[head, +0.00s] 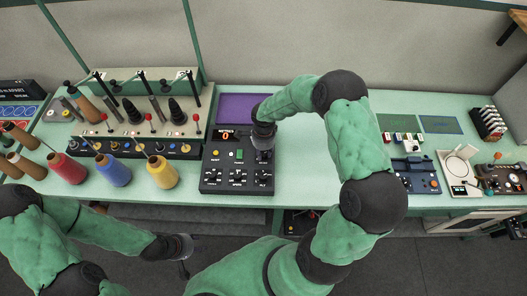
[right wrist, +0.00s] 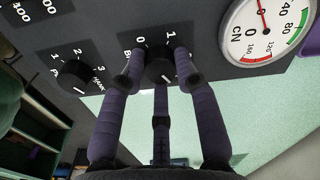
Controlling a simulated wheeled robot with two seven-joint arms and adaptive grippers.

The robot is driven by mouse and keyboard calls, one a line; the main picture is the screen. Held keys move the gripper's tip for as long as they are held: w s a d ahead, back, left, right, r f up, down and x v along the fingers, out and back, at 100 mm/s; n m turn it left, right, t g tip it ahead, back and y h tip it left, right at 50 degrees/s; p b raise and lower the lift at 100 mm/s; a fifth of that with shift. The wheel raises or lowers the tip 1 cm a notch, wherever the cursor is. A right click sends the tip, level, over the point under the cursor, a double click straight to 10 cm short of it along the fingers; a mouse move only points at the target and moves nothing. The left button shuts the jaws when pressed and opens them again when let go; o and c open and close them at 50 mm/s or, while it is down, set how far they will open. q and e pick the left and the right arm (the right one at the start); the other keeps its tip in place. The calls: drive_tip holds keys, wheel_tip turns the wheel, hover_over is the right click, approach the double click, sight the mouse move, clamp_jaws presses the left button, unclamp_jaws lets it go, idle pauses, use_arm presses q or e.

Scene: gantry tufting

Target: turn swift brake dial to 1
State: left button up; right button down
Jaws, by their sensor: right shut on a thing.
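The brake dial (right wrist: 158,64) is a black knob in the right wrist view, with the marks 0 and 1 above it. Its label starts with B and is mostly hidden by a finger. My right gripper (right wrist: 158,82) has its purple fingers on both sides of this knob and is shut on it. A white line shows on the knob's lower part; I cannot tell which mark the knob is set to. In the head view my right gripper (head: 263,140) is over the black control panel (head: 205,188) and hides the dial. My left gripper (head: 187,250) hangs below the bench's front edge, its fingers unclear.
A knob marked 1, 2, 3 (right wrist: 76,74) sits left of the dial, and a round CN gauge (right wrist: 264,30) sits right. Yarn cones (head: 162,172) and a tufting gantry (head: 135,108) stand left of the panel. The bench (head: 300,160) is clear just right of it.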

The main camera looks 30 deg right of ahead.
drive_tip(key=shift+f+n+b, duration=0.1)
drive_tip(key=shift+n+b, duration=0.55)
drive_tip(key=shift+n, duration=0.25)
drive_tip(key=n+b, duration=0.1)
drive_tip(key=n, duration=0.1)
drive_tip(key=shift+n, duration=0.3)
drive_tip(key=n+b, duration=0.1)
drive_tip(key=n, duration=0.1)
drive_tip(key=shift+n, duration=0.4)
drive_tip(key=n+b, duration=0.1)
drive_tip(key=n, duration=0.2)
drive_tip(key=shift+n, duration=0.3)
drive_tip(key=n, duration=0.2)
drive_tip(key=shift+n+b, duration=0.3)
drive_tip(key=shift+n, duration=0.1)
drive_tip(key=n, duration=0.3)
drive_tip(key=shift+n, duration=0.3)
drive_tip(key=n, duration=0.6)
drive_tip(key=shift+p, duration=0.4)
drive_tip(key=shift+n, duration=0.4)
